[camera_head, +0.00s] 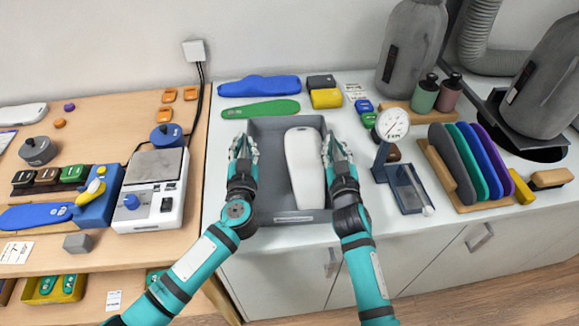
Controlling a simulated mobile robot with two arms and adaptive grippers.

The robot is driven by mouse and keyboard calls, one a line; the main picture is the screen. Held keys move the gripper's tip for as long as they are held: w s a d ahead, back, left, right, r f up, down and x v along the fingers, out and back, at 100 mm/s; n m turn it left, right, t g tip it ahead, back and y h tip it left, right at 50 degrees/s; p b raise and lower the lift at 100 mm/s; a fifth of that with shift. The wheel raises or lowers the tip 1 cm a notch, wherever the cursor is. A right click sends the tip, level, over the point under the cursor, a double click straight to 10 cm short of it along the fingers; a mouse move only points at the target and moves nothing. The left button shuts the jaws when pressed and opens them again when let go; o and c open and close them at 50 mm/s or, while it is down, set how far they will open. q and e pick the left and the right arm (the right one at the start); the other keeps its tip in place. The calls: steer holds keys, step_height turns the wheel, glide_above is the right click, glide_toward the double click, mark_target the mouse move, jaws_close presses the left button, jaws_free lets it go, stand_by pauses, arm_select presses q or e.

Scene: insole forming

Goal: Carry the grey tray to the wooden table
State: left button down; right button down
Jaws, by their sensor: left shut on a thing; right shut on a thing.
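The grey tray (267,134) is at the left end of the white counter, with a white foot-shaped form (304,170) lying in it. My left gripper (243,148) is shut on the tray's left side wall. My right gripper (335,148) is shut on the tray's right side wall. The fingers hide parts of both walls. I cannot tell whether the tray rests on the counter or is slightly raised. The wooden table (132,98) stands to the left, beside the counter.
A white scale-like device (152,190) and a blue holder (97,205) occupy the table's front right. A green insole (260,109) and a blue one (259,86) lie behind the tray. A gauge stand (390,140) is close on the right. The table's back middle has bare room.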

steer(key=shift+f, duration=0.1)
